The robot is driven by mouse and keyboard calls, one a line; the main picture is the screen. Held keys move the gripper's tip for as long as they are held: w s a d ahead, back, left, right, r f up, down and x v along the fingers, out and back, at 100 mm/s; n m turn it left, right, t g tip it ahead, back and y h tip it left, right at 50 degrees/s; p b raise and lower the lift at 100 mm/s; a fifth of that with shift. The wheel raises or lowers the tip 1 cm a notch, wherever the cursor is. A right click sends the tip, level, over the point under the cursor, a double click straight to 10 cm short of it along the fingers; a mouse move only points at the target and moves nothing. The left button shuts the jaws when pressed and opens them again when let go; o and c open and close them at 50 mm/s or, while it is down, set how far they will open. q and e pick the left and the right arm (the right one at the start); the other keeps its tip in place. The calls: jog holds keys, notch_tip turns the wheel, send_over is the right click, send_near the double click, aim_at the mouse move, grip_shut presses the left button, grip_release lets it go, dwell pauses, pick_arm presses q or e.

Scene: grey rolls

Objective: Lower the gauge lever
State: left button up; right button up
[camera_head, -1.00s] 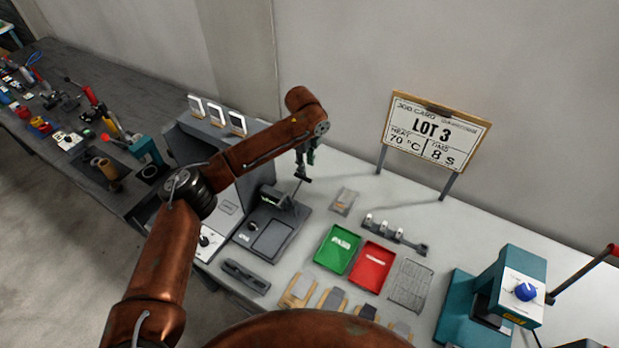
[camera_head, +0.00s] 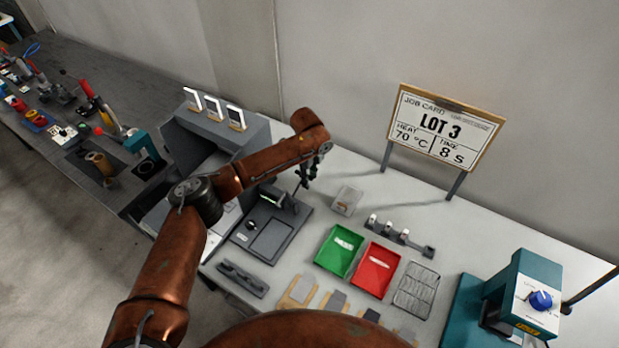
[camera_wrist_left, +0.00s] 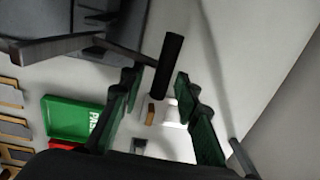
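The gauge (camera_head: 270,240) is a dark grey stand with a flat plate and a small round dial, on the pale bench left of the green tray. Its lever has a black cylindrical handle, clear in the left wrist view (camera_wrist_left: 168,66), joined to a grey bar. My left gripper (camera_head: 308,177) is above the gauge's back right side. In the left wrist view its green-padded fingers (camera_wrist_left: 160,112) are spread wide, with the handle showing in the gap between them. Contact with the handle is not visible. My right gripper is in neither view.
A green tray (camera_head: 333,262) and a red tray (camera_head: 366,284) lie right of the gauge, with a wire rack (camera_head: 416,290) beyond. A grey cabinet (camera_head: 205,135) with three small displays stands behind left. A teal press (camera_head: 535,265) is at right.

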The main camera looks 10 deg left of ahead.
pick_arm(q)
jog(key=shift+c, duration=0.2)
grip_shut()
dwell(0.6)
